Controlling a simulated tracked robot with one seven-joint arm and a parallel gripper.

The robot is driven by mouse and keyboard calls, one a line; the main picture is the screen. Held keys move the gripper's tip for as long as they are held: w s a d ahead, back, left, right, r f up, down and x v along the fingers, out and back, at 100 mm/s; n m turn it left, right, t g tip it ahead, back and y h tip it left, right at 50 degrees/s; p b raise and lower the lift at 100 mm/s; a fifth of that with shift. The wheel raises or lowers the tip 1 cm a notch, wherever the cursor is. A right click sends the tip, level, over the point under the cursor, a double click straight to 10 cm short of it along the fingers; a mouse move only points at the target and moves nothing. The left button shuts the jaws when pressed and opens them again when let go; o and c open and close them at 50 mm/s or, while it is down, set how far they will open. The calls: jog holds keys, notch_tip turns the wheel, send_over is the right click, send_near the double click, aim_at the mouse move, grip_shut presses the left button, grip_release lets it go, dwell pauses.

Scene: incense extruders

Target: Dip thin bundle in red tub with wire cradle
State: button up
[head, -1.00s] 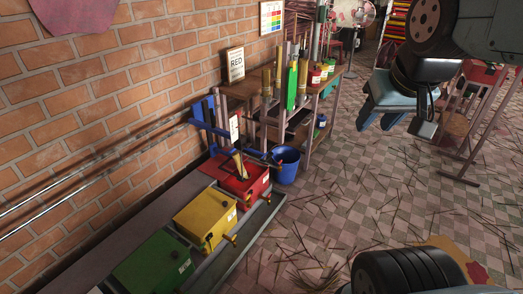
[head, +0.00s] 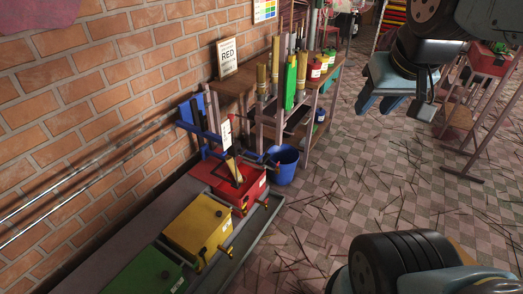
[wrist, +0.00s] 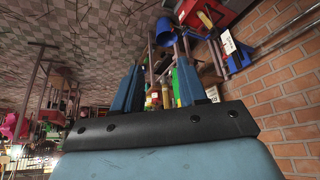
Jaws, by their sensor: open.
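The red tub (head: 230,185) stands at the far end of a row of tubs along the brick wall. A dark, thin frame, perhaps the wire cradle, and a pale yellow piece (head: 234,170) are at its top; I cannot tell clearly how they sit. Several upright tan bundles, one of them here (head: 261,82), stand by the wooden shelf; I cannot tell which is the thin bundle. My gripper (head: 378,112) is open and empty, over the floor to the right of the shelf. Its two blue fingers (wrist: 160,68) are apart in the wrist view, with the red tub (wrist: 233,12) at the top.
A yellow tub (head: 199,226) and a green tub (head: 147,271) stand nearer in the row. A blue bucket (head: 283,165) is beside the red tub, and a blue rack (head: 188,126) stands behind it. A sign reading RED (head: 227,57) is on the shelf. Sticks litter the open tiled floor.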

jog(key=shift+w+d, duration=0.2)
jog(key=shift+w, duration=0.15)
